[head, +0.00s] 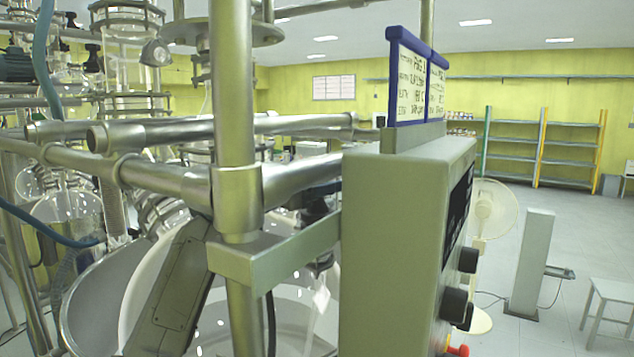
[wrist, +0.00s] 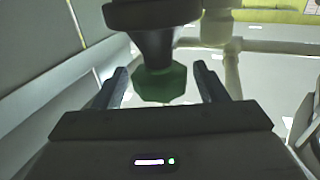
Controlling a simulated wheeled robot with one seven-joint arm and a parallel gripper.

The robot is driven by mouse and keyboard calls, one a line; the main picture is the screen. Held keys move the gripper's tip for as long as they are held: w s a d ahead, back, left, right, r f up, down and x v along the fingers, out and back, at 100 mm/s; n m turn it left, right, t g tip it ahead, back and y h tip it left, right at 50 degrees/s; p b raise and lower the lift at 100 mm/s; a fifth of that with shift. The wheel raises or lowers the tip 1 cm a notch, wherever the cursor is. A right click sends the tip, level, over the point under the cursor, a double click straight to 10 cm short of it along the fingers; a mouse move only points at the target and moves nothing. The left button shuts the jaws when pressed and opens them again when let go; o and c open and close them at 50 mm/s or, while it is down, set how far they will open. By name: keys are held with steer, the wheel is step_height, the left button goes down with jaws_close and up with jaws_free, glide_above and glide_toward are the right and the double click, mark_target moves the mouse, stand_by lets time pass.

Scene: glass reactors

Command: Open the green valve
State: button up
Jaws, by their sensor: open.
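The green valve (wrist: 160,84) shows in the wrist view as a dark green faceted knob under a black collar (wrist: 152,14). My gripper (wrist: 161,82) is open, with one finger to the left of the green knob and one to the right. The knob sits between or just beyond the fingertips, and gaps show on both sides. I cannot tell its exact depth relative to the tips. In the head view I cannot make out the green valve or my gripper; the steel frame and control box stand in front.
In the head view, a grey-green control box (head: 395,230) with black knobs stands close on the right. A steel post (head: 233,130) and horizontal pipes (head: 150,132) cross in front of a large glass vessel (head: 285,310). Open floor lies at the right, with a white stool (head: 610,292).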

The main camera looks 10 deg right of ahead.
steer(key=shift+c, duration=0.4)
steer(key=c, duration=0.9)
steer(key=shift+f+n+t+y+b, duration=0.15)
steer(key=shift+n+t+y+b, duration=0.5)
steer(key=shift+t+b, duration=0.5)
steer(key=n+t+y+b, duration=0.3)
steer(key=shift+r+b, duration=0.2)
steer(key=shift+b, duration=0.1)
steer(key=shift+r+t, duration=0.1)
steer(key=shift+t, duration=0.25)
steer(key=o, duration=1)
steer(key=shift+n, duration=0.25)
steer(key=shift+a, duration=0.1)
